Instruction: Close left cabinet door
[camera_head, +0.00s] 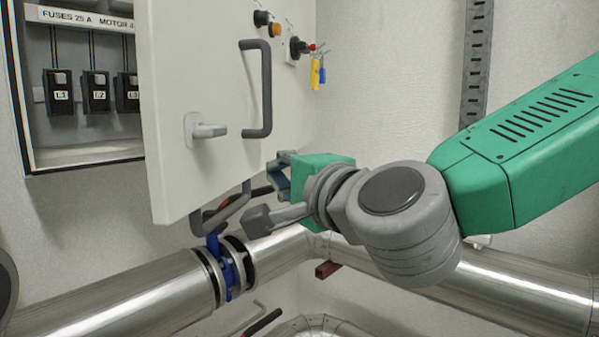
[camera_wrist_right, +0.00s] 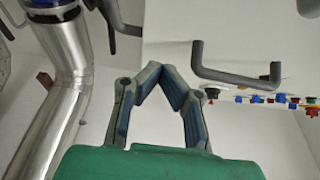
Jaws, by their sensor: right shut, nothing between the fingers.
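The white cabinet door (camera_head: 205,100) stands swung open in front of the fuse cabinet (camera_head: 85,157). It carries a dark grey bar handle (camera_head: 265,90) and a light grey lever latch (camera_head: 203,130). The handle also shows in the right wrist view (camera_wrist_right: 235,78), above and right of the fingers. My right gripper (camera_head: 275,172) is by the door's lower right part, below the handle. Its fingertips meet in a point with nothing between them in the right wrist view (camera_wrist_right: 165,68). I cannot tell whether they touch the door. My left gripper is not in view.
Steel pipes (camera_head: 120,295) with a blue valve (camera_head: 230,265) run below the door. Keys with yellow and blue tags (camera_head: 316,72) hang from the door's switch. Black fuse holders (camera_head: 96,92) sit inside the cabinet. A slotted metal rail (camera_head: 476,60) is on the back wall.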

